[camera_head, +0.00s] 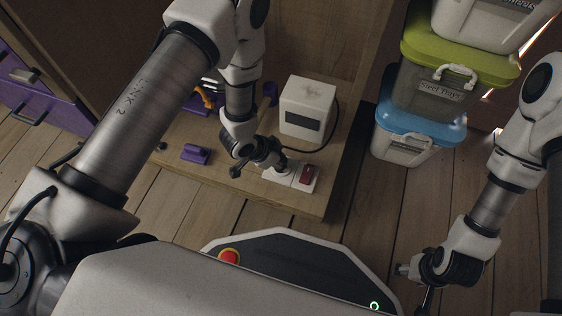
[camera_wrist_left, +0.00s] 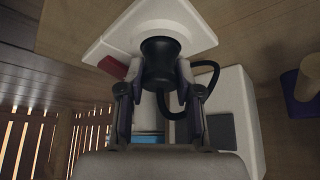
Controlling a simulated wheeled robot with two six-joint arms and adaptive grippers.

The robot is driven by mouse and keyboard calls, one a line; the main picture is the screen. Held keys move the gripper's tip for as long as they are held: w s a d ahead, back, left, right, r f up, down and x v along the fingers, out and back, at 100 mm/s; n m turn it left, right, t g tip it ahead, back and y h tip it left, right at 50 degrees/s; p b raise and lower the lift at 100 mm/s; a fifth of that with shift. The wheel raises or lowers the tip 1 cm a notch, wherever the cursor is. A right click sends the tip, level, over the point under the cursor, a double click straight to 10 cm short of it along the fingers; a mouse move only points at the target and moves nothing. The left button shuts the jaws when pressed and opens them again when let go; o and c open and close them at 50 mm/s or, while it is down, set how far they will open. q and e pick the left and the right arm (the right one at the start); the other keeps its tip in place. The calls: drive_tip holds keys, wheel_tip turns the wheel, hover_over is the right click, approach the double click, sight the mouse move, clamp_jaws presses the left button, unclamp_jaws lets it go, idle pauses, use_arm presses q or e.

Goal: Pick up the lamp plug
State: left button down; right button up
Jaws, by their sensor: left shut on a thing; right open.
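The lamp plug (camera_wrist_left: 160,50) is a dark round plug with a black cord. In the left wrist view it sits between the fingers of my left gripper (camera_wrist_left: 160,95), which is shut on it. The plug's front meets a white socket plate (camera_wrist_left: 112,32) with a red switch (camera_wrist_left: 112,67) beside it; I cannot tell how deep it sits. In the head view my left gripper (camera_head: 262,164) is at the plate (camera_head: 300,183) near the bench's front edge and mostly hides the plug. My right gripper (camera_head: 413,284) is open and empty, low at the right, away from the bench.
A white box (camera_head: 307,97) with a dark panel stands behind the plate, its black cord (camera_head: 333,130) curving toward the plug. A purple object (camera_head: 195,153) lies left on the wooden bench (camera_head: 230,183). Stacked lidded bins, including a blue-lidded one (camera_head: 420,127), stand at the right.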

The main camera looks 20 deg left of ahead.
sight(285, 159)
use_arm(q)
drive_tip(key=r+p, duration=0.4)
drive_tip(key=shift+s+a, duration=0.2)
drive_tip(key=shift+s, duration=0.1)
drive_tip(key=s+a+r+p, duration=0.2)
drive_tip(key=s+a+p, duration=0.2)
drive_tip(key=s+p, duration=0.1)
drive_tip(key=s+a+r+p, duration=0.3)
drive_tip(key=s+a+p, duration=0.1)
drive_tip(key=s, duration=0.4)
drive_tip(key=shift+p, duration=0.65)
drive_tip(key=shift+s+f, duration=0.1)
